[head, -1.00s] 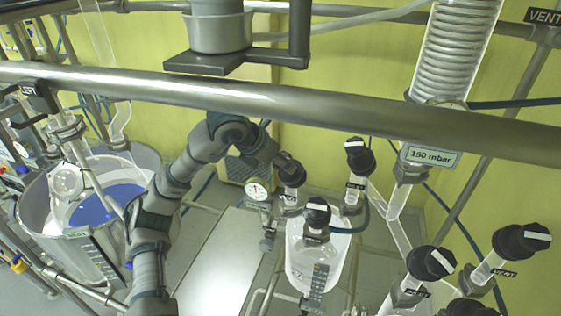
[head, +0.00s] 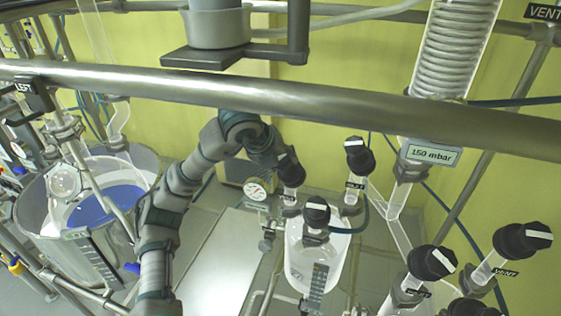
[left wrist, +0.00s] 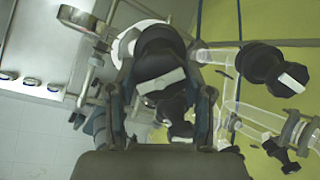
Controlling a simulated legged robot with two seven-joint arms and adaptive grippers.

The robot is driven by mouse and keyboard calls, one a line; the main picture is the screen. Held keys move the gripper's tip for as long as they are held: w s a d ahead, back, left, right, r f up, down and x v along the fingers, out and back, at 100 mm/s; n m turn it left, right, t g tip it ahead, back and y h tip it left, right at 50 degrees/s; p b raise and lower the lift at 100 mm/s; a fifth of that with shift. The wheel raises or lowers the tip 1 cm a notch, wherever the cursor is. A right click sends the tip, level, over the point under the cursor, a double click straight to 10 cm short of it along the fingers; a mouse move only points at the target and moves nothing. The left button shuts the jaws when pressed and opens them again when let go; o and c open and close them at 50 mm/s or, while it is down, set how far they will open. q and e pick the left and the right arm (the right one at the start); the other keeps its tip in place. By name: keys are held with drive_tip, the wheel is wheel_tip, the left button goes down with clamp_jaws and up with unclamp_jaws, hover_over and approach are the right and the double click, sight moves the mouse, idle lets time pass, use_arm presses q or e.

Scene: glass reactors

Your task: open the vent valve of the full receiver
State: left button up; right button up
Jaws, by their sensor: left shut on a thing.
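A glass receiver (head: 299,262) with a graduated strip on its front stands at the lower middle of the head view. Several black valve knobs sit above it. My left gripper (head: 284,166) is at the rear left knob (head: 291,174). In the left wrist view my left gripper (left wrist: 165,88) has its two fingers on either side of a black knob (left wrist: 158,48) with a white bar, shut on it. The bar lies slightly tilted across the picture. The label below this knob is too small to read. The liquid level in the receiver cannot be told. My right gripper is not in view.
A front centre knob (head: 316,212) and a rear right knob (head: 358,155) are close by. A pressure gauge (head: 256,189) is just left of the held valve. A thick steel rail (head: 300,112) crosses above. More knobs (head: 432,262) stand at lower right.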

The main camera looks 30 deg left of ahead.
use_arm(q)
drive_tip(key=n, duration=0.3)
drive_tip(key=shift+n, duration=0.4)
drive_tip(key=n+g+p, duration=0.1)
drive_tip(key=n, duration=0.3)
drive_tip(key=shift+w+n+y, duration=0.1)
drive_tip(key=shift+n+y, duration=0.2)
drive_tip(key=shift+y, duration=0.1)
drive_tip(key=n+p, duration=0.1)
drive_tip(key=n, duration=0.2)
drive_tip(key=shift+n+g, duration=0.3)
drive_tip(key=shift+w+n, duration=0.1)
drive_tip(key=shift+n, duration=0.8)
drive_tip(key=shift+n+b, duration=0.4)
drive_tip(key=n+b, duration=0.4)
drive_tip(key=b, duration=0.7)
drive_tip(key=shift+f+g+h+b, duration=0.1)
drive_tip(key=shift+g+h+b, duration=0.2)
drive_tip(key=shift+g+b, duration=0.1)
drive_tip(key=shift+b, duration=0.35)
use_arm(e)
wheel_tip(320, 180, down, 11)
use_arm(q)
drive_tip(key=shift+n+b, duration=0.4)
drive_tip(key=shift+b, duration=0.55)
drive_tip(key=shift+r, duration=0.25)
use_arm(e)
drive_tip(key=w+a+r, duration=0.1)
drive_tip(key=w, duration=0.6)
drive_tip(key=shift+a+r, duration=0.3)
